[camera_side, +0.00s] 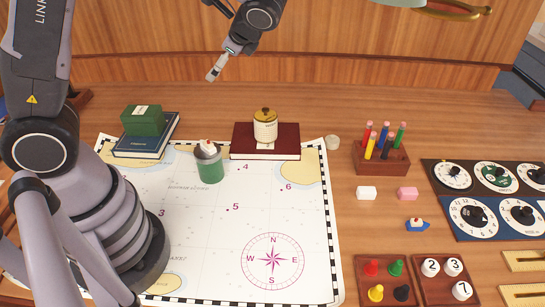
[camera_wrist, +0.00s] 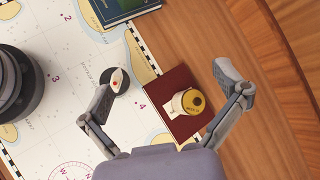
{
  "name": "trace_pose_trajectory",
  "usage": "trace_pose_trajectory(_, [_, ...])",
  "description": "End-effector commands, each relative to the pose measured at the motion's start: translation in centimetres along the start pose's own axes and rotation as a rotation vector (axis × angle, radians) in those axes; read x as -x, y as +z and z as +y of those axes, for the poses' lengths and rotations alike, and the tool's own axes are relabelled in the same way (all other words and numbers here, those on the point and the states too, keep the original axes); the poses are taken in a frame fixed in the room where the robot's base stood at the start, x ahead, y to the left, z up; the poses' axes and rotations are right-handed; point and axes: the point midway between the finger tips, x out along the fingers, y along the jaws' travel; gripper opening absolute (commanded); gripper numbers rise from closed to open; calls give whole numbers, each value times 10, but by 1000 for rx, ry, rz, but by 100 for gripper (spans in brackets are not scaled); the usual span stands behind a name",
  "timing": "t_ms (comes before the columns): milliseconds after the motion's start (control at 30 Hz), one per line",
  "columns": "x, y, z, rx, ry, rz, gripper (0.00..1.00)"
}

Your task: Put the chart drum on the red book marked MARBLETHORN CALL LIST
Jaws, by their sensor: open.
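A cream jar-like cylinder (camera_side: 265,127) with a gold knobbed lid and a small label stands upright on the dark red book (camera_side: 285,151). The book lies flat at the chart's back edge; its lettering is too small to read. A green cylinder (camera_side: 210,170) with a grey top and a small white-and-red piece on it stands on the chart, left of the book. I cannot tell by name which cylinder is the chart drum. In the wrist view the cream cylinder (camera_wrist: 187,103) is on the red book (camera_wrist: 187,82). My gripper (camera_side: 217,68) is open and empty, high above the table's back.
A green box (camera_side: 144,120) sits on a dark blue book (camera_side: 146,145) at the back left. A pen rack (camera_side: 382,160), erasers, a small blue boat (camera_side: 417,224), pawn trays and dial panels lie to the right. Much of the chart (camera_side: 205,240) is clear.

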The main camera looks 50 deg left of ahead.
Motion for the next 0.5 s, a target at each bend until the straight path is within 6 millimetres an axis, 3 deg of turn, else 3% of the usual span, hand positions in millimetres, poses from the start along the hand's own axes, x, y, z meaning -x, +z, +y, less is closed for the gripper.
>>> trace_pose_trajectory(33, [12, 26, 6, 112, 50, 60, 97])
trace_pose_trajectory(200, [44, 87, 44, 464, 230, 277, 97])
trace_pose_trajectory(333, [69, 118, 77, 717, 350, 465, 97])
trace_pose_trajectory(500, [95, 138, 111, 964, 462, 682, 97])
